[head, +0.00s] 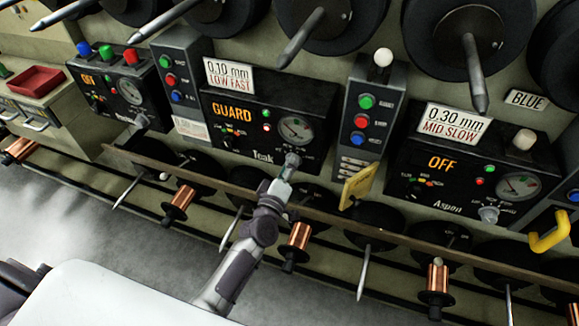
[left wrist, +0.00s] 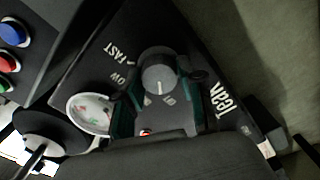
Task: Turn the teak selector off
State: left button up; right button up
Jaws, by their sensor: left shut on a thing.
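The Teak panel (head: 325,97) is black, with a lit orange display reading GUARD (head: 231,112) and a round gauge (head: 296,129). Its grey selector knob (head: 293,160) sits below the gauge at the lower right. My left gripper (head: 286,170) reaches up to this knob. In the left wrist view the selector knob (left wrist: 158,76) has a white pointer line toward the picture's bottom. The left gripper (left wrist: 158,92) is shut on it, one teal-edged finger on each side. White labels including FAST ring the knob; some are hidden. My right gripper is not in view.
The Aspen panel (head: 458,140), reading OFF, stands at the right. Another panel (head: 110,85) is at the left. Button boxes (head: 365,100) stand between panels. A long rail (head: 390,232) runs below, with copper spools (head: 299,236) and rods. A yellow tag (head: 357,187) hangs nearby.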

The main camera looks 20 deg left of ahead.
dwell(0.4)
pick_arm(q)
jog(key=o, duration=1.1)
jog(key=shift+o, duration=0.2)
jog(key=s, duration=1.2)
jog(key=shift+a, duration=0.2)
